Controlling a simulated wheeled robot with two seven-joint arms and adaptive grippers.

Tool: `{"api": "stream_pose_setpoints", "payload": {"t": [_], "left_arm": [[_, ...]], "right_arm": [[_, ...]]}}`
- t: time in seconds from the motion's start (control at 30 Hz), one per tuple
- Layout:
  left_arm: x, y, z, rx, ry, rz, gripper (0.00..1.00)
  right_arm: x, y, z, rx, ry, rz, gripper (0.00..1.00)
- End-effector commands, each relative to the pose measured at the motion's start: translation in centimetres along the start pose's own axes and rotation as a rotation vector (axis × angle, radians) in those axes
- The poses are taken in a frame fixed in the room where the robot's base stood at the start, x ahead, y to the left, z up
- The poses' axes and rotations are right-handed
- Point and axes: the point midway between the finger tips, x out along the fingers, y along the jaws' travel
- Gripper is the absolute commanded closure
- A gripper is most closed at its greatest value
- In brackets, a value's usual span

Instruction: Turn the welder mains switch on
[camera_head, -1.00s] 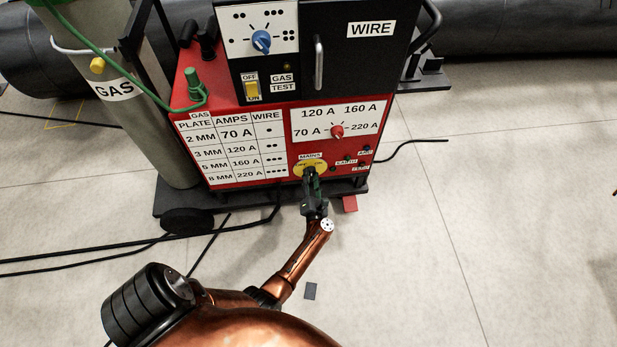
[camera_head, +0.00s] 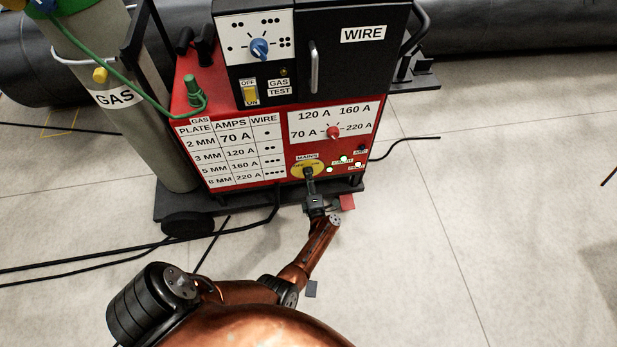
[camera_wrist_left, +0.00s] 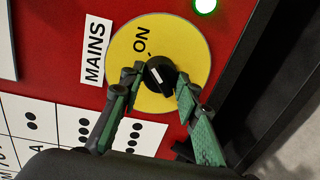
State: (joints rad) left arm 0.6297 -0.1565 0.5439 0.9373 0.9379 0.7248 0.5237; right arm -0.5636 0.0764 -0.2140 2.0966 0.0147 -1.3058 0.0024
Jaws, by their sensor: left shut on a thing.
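The welder's mains switch is a black knob (camera_wrist_left: 160,75) on a round yellow plate (camera_wrist_left: 187,42), which also shows low on the red front in the head view (camera_head: 296,171). The word ON stands on the plate beside the knob, and a white mark on the knob lies on the side towards ON. My left gripper (camera_wrist_left: 160,82) has its green-padded fingers on either side of the knob, shut on it; in the head view the gripper (camera_head: 310,180) reaches the plate from below. A lamp (camera_wrist_left: 205,5) near the plate glows green. My right gripper is not in view.
The red welder (camera_head: 215,109) stands on a dark base (camera_head: 240,206). Several panel lamps right of the switch are lit. A grey gas cylinder (camera_head: 140,130) stands at left, with black cables (camera_head: 100,262) on the floor. The floor at right is mostly clear.

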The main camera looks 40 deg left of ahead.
Motion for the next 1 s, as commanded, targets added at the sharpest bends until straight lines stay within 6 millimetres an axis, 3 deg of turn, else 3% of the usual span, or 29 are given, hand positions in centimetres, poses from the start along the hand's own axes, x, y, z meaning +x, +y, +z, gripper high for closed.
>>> {"api": "stream_pose_setpoints", "payload": {"t": [0.67,0.7,0.9,1.0], "left_arm": [[0.01,-0.08,-0.14,0.057,0.007,-0.001,0.94],[0.02,-0.07,-0.13,0.057,0.007,-0.001,0.67],[0.02,-0.03,-0.07,0.055,0.007,0.0,0.54],[0.01,-0.01,-0.04,0.054,0.006,0.0,0.53]], "right_arm": [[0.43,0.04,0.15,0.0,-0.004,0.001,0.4],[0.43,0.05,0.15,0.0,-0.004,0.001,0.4],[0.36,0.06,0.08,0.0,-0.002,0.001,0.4],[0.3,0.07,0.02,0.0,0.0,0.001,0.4]]}}
